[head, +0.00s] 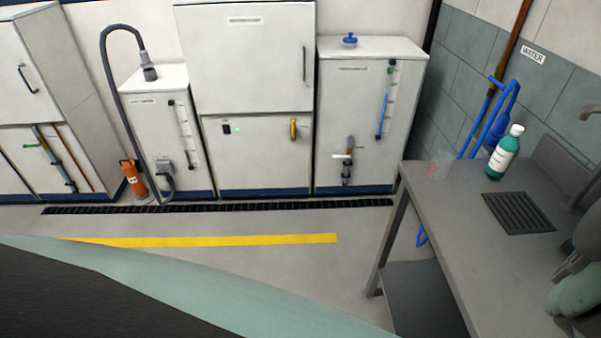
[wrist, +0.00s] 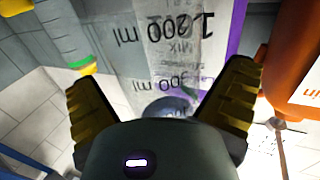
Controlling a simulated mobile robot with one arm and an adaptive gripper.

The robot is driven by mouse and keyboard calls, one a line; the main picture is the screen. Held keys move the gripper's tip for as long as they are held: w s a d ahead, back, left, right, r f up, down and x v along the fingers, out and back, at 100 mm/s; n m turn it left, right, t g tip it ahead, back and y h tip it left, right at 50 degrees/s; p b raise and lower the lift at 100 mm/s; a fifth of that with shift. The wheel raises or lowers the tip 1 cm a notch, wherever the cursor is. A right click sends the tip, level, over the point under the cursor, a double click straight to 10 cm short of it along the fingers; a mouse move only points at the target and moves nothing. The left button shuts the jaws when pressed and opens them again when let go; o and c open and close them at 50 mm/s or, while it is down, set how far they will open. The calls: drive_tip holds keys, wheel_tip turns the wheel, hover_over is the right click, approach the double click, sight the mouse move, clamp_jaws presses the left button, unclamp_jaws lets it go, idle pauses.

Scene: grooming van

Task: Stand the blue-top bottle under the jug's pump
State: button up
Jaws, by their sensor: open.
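I cannot tell whether this container is the blue-top bottle. I cannot make out the jug's pump in either view.
White cabinets line the back wall. An orange object (wrist: 292,65) stands close by the right finger.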

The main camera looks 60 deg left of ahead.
drive_tip(key=p+v, duration=0.5)
drive_tip(key=v, duration=0.7)
drive_tip(key=shift+r, duration=0.15)
drive_tip(key=shift+w+a, duration=0.1)
drive_tip(key=shift+w, duration=0.05)
